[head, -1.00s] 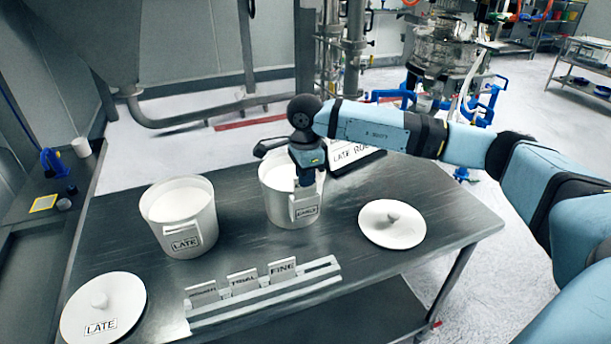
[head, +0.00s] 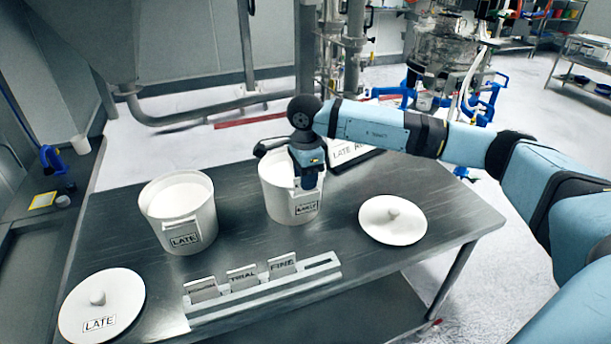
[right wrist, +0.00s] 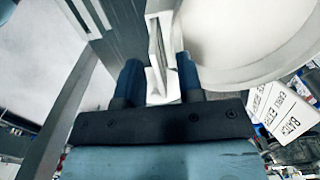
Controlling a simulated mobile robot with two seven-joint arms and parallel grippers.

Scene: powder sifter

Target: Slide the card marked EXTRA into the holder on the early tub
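The early tub (head: 277,205) stands at the back of the table, open, with an EARLY label (head: 307,207) on its front. My right gripper (head: 313,184) is at the tub's front, just above that label. In the right wrist view, my right gripper (right wrist: 158,80) has its fingers spread on both sides of a white slotted piece (right wrist: 159,55), with narrow gaps; it looks like the holder, seen nearly edge-on. The EXTRA card cannot be made out; whether it is in the holder is not clear. My left gripper is not in view.
The card rack (head: 250,299) at the front holds a TRIAL card (head: 242,277), a FINE card (head: 282,265) and one partly unreadable card; its right slot is empty. The late tub (head: 183,222) stands left. Lids lie at the front left (head: 120,298) and right (head: 410,228).

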